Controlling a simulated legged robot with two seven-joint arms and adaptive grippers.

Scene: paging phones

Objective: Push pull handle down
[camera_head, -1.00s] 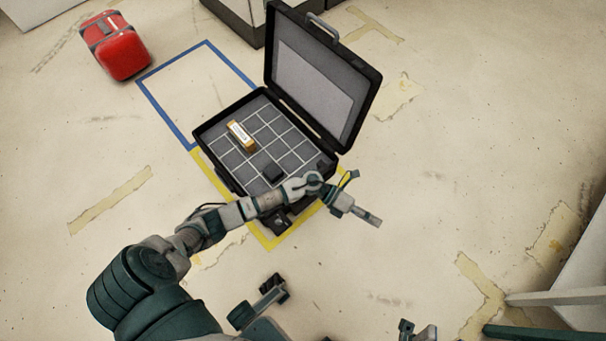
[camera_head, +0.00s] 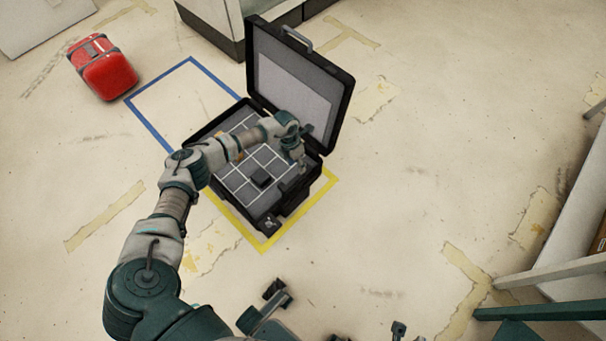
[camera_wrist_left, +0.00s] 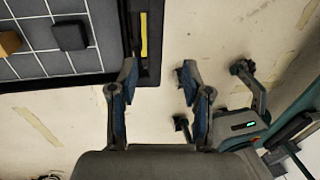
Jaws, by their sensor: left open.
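The open black case (camera_head: 222,196) stands on the floor with its lid (camera_head: 300,85) raised. I cannot pick out the pull handle for certain. A dark bar (camera_wrist_left: 136,36) on the case's side in the left wrist view may be part of it. My left gripper (camera_head: 297,172) is over the right side of the case in the head view. In the left wrist view the left gripper (camera_wrist_left: 158,78) is open and empty, its left finger close to the case's edge and the dark bar. The arm hides part of the case's interior.
The case holds a dark block (camera_head: 261,177) and a yellowish block (camera_head: 238,156), partly hidden by the arm. Yellow floor tape (camera_head: 262,247) borders the case. A red case (camera_head: 108,75) lies at the upper left. The floor right of the case is clear.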

